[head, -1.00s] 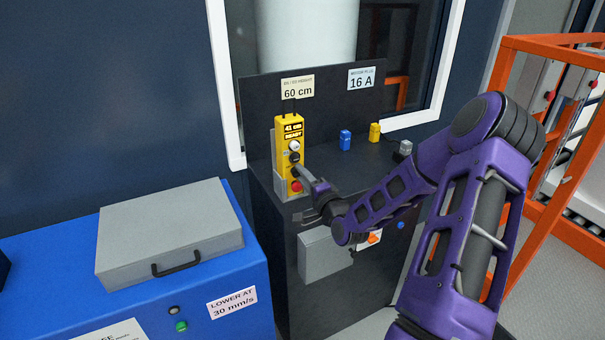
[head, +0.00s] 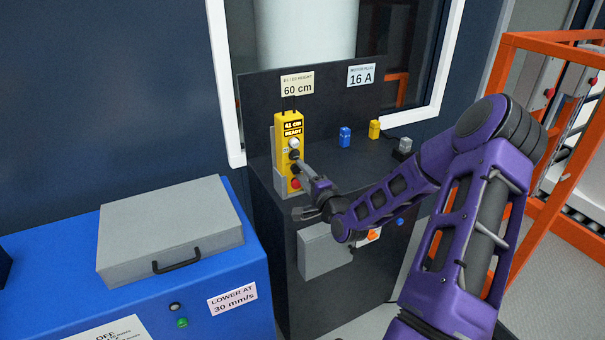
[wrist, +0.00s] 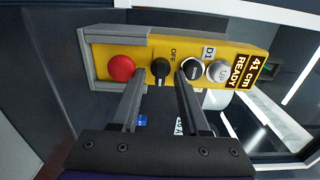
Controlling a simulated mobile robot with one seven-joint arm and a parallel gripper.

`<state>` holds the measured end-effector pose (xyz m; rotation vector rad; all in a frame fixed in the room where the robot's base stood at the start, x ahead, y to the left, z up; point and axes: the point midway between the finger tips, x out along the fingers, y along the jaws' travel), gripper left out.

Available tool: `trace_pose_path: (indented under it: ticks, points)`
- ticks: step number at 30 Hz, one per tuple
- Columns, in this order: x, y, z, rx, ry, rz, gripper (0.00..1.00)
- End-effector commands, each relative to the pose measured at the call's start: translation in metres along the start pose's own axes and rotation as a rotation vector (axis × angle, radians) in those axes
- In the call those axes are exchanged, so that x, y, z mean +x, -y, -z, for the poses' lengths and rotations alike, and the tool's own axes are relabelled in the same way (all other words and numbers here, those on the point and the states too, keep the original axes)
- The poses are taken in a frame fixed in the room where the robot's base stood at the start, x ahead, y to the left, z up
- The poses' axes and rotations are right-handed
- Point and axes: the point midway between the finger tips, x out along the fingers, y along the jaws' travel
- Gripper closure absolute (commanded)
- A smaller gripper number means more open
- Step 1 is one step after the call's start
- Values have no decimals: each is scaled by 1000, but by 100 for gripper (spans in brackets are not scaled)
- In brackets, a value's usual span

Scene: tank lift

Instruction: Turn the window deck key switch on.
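The yellow control pendant (head: 281,150) stands in a grey holder on the dark window deck (head: 262,171). In the wrist view it lies sideways and reads "41 cm READY" (wrist: 241,72). A black rotary switch (wrist: 161,68) marked "OFF" sits on it between a red button (wrist: 121,68) and a black button (wrist: 192,67). Its pointer looks lined up near the OFF mark. My gripper (wrist: 160,80) is open and empty, one finger on each side of the rotary switch. Whether a finger touches it I cannot tell. In the head view my gripper (head: 303,168) reaches the pendant's front.
A white button (wrist: 218,70) sits next to the black one. Blue (head: 345,137), yellow (head: 375,129) and grey (head: 405,145) plugs stand on the deck at right. A blue cabinet (head: 250,270) with a grey case (head: 170,228) is at left, an orange frame (head: 545,140) at right.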

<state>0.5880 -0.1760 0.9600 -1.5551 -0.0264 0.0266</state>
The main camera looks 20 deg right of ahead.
Motion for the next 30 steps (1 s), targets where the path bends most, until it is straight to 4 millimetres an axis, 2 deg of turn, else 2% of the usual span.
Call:
trace_pose_path:
  ticks: [7,11,14,24,30]
  points:
    - [-1,0,0,0,0,0,55]
    - [-12,0,0,-1,-1,-1,55]
    - [-30,0,1,0,-2,-2,55]
    - [-114,0,1,1,-4,-3,55]
    - [-153,0,1,1,-3,-1,55]
